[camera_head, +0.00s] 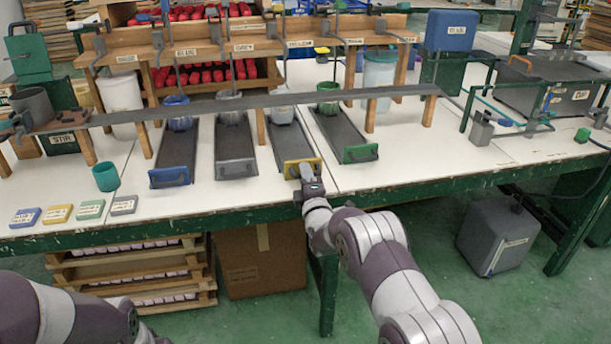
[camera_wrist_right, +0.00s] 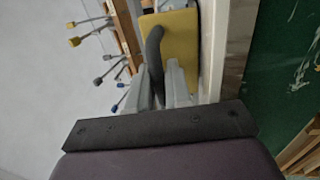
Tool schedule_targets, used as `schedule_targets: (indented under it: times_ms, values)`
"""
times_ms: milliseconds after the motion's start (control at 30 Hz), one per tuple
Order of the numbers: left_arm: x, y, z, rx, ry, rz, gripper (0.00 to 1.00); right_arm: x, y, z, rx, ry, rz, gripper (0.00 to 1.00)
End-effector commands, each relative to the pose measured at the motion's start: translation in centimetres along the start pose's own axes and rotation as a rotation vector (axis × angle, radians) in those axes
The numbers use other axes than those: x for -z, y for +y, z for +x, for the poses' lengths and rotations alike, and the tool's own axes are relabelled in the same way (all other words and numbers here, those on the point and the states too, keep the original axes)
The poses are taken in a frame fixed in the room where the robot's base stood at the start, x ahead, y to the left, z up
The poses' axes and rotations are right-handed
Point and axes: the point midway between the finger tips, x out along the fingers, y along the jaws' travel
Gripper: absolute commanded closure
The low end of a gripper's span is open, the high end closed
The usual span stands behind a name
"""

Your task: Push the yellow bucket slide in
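The yellow bucket slide is a dark sloping tray (camera_head: 291,142) with a yellow front plate (camera_head: 317,164). It extends from under the wooden rack over the white tabletop, with a pale bucket (camera_head: 281,103) at its back end. In the right wrist view, the yellow plate (camera_wrist_right: 180,42) carries a black curved handle (camera_wrist_right: 154,48). My right gripper (camera_head: 306,170) is at the front plate. Its fingers (camera_wrist_right: 160,80) lie on both sides of the handle and appear closed on it. My left arm enters at the lower left; its gripper is out of view.
Blue (camera_head: 169,176), grey (camera_head: 236,168) and green (camera_head: 361,152) slide fronts stand alongside, also extended. A long grey bar (camera_head: 250,101) crosses above the slides. A teal cup (camera_head: 106,176) and several coloured labelled blocks (camera_head: 58,213) are at the left. The tabletop right of the green slide is clear.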

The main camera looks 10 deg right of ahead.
Motion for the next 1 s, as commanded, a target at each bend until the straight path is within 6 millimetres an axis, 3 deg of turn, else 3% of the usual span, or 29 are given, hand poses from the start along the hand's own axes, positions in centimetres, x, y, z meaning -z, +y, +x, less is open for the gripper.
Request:
schedule_targets:
  times_ms: [367, 467, 800, 1000]
  values:
    - [0.0, 0.0, -0.1, 0.000, 0.000, 0.000, 0.57, 0.0, 0.0, -0.3, 0.001, 0.000, 0.000, 0.66]
    - [0.1, 0.0, -0.5, 0.000, 0.000, 0.000, 0.57, 0.0, 0.1, -1.9, 0.004, 0.000, 0.000, 0.66]
    - [0.2, 0.0, -1.8, 0.000, 0.000, 0.000, 0.57, 0.0, 0.1, -10.6, 0.003, 0.000, 0.000, 0.66]
    - [0.2, 0.0, -1.9, 0.000, 0.000, 0.000, 0.57, 0.0, 0.0, -12.7, 0.002, 0.000, 0.000, 0.66]
